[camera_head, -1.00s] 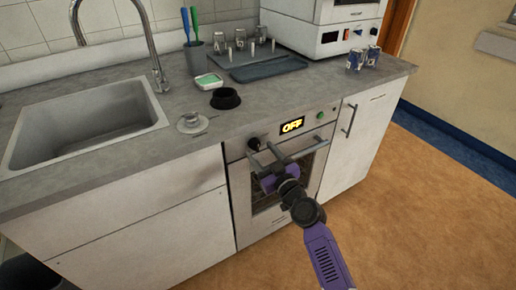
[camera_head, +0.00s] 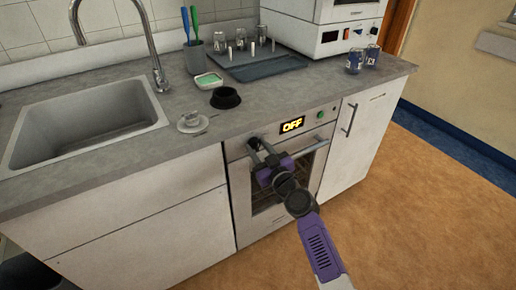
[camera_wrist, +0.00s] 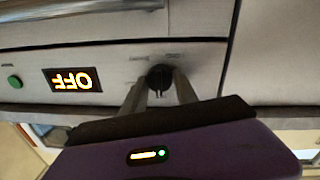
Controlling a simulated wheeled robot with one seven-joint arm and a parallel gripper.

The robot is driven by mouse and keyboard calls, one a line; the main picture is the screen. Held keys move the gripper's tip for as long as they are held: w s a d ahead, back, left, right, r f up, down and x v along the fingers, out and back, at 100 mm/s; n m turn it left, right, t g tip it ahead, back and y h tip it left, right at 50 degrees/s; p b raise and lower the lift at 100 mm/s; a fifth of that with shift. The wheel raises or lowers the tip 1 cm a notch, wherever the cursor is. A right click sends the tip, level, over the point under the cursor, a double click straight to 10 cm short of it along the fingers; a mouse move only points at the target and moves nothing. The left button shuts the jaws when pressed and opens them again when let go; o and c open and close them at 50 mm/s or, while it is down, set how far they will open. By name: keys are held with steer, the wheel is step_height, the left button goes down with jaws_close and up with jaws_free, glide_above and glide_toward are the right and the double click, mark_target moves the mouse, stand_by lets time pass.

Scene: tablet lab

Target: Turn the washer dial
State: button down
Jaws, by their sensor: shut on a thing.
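The washer is the white front-panel appliance (camera_head: 300,150) under the counter, with a glass door. Its black dial (camera_wrist: 160,77) sits on the panel between printed marks; in the head view the dial (camera_head: 254,143) is partly hidden by my fingers. My gripper (camera_head: 262,147) reaches the panel from the front, and in the wrist view its two fingers (camera_wrist: 160,90) are on either side of the dial, shut on it. The display (camera_head: 292,124) reads OFF in yellow; it appears upside down in the wrist view (camera_wrist: 74,80).
A green button (camera_head: 320,115) is right of the display. The door handle (camera_head: 302,152) runs just below the panel, close to my gripper. The counter (camera_head: 150,160) overhangs above. A white cabinet (camera_head: 350,150) stands to the right, with open floor in front.

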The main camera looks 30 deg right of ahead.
steer(key=shift+m, duration=0.3)
steer(key=m, duration=0.3)
steer(key=shift+m, duration=0.4)
steer(key=m, duration=0.3)
steer(key=shift+r+m+g+p, duration=0.1)
steer(key=shift+m+g+p, duration=0.2)
steer(key=shift+p, duration=0.1)
steer(key=m, duration=0.4)
steer(key=shift+d+y, duration=0.1)
steer(key=shift+y, duration=0.2)
steer(key=m, duration=0.3)
steer(key=shift+m+y+p, duration=0.3)
steer(key=shift+p, duration=0.1)
steer(key=m, duration=0.5)
steer(key=shift+d+p, duration=0.1)
steer(key=shift+p, duration=0.2)
steer(key=m+y, duration=0.1)
steer(key=m, duration=0.4)
steer(key=shift+m+p, duration=0.3)
steer(key=shift+p, duration=0.1)
